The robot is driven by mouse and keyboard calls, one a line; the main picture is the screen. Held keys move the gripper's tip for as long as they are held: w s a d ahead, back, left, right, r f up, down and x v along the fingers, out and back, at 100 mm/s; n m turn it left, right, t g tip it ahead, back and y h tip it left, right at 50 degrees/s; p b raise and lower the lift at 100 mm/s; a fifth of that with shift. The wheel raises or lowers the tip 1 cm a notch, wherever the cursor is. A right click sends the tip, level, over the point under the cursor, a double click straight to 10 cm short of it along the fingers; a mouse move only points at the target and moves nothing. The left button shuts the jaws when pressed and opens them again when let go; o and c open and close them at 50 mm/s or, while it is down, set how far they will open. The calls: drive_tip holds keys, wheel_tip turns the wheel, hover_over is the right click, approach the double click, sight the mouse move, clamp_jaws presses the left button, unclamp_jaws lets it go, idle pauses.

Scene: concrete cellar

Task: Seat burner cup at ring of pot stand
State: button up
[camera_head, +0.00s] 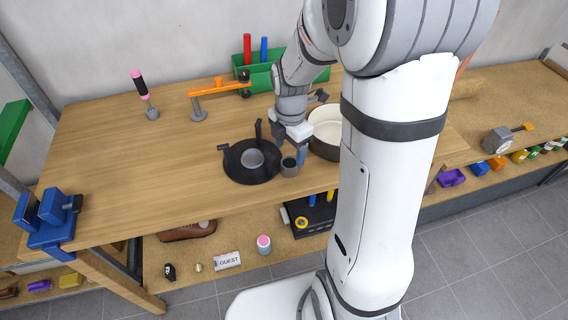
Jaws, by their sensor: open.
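The black pot stand (240,176) stands on the wooden workbench, with upright prongs around its rim. A round grey ring or opening (252,158) shows at its centre. A small dark grey cup, likely the burner cup (289,170), stands upright on the bench just right of the stand, close to its edge. My gripper (291,152) points down at the cup from above and behind. It is open, with its fingers at or just above the cup's rim. The view is too small to tell whether the fingers touch the cup.
A cream-lined pot (326,125) stands close right of my gripper, partly hidden by my arm. An orange-armed fixture (215,88) and a green bin (262,78) are behind. A blue vise (47,216) is at the front left corner. The bench left of the stand is clear.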

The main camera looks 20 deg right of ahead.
sight(290, 162)
wheel_tip(290, 162, down, 6)
drive_tip(key=shift+r+p, duration=0.15)
drive_tip(key=shift+p, duration=0.35)
drive_tip(key=shift+s, duration=0.1)
drive_tip(key=shift+c, duration=0.4)
drive_tip(key=c, duration=1.1)
drive_tip(key=shift+r, duration=0.15)
